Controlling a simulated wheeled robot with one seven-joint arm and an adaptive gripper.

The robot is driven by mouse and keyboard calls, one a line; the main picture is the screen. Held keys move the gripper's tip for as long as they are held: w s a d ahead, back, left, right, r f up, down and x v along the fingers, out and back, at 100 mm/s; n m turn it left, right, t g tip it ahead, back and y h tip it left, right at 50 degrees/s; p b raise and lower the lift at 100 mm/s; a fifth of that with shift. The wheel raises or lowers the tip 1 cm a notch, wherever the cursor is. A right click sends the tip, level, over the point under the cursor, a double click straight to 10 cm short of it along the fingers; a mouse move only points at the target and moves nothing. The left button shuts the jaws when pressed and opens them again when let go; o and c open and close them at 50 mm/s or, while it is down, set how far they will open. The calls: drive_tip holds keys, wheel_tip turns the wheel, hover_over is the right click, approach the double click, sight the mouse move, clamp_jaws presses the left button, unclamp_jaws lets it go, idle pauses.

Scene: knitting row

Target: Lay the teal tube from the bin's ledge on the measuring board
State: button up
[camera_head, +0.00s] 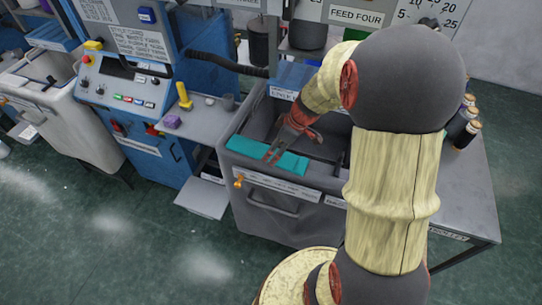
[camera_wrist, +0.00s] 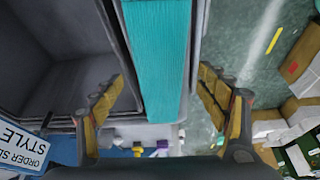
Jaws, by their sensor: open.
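The teal tube (camera_head: 248,152) is a flat, ribbed strip lying along the front ledge of the grey bin (camera_head: 310,222). My gripper (camera_head: 276,152) is over the middle of the tube, pointing down. In the wrist view the tube (camera_wrist: 155,50) runs between the two spread fingers of my gripper (camera_wrist: 160,85), with gaps on both sides. The fingers are open and hold nothing. Part of the tube is hidden by the fingers in the head view. I cannot tell which surface is the measuring board.
A blue machine (camera_head: 125,75) with buttons stands left of the bin. A grey shelf with a yellow-handled tool (camera_head: 184,97) and a purple block (camera_head: 172,121) lies between them. Several dark bottles with tan caps (camera_head: 465,125) stand on the right table. Green floor in front is clear.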

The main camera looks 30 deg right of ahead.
drive_tip(key=shift+x, duration=1.25)
drive_tip(key=shift+c, duration=0.2)
drive_tip(key=c, duration=1)
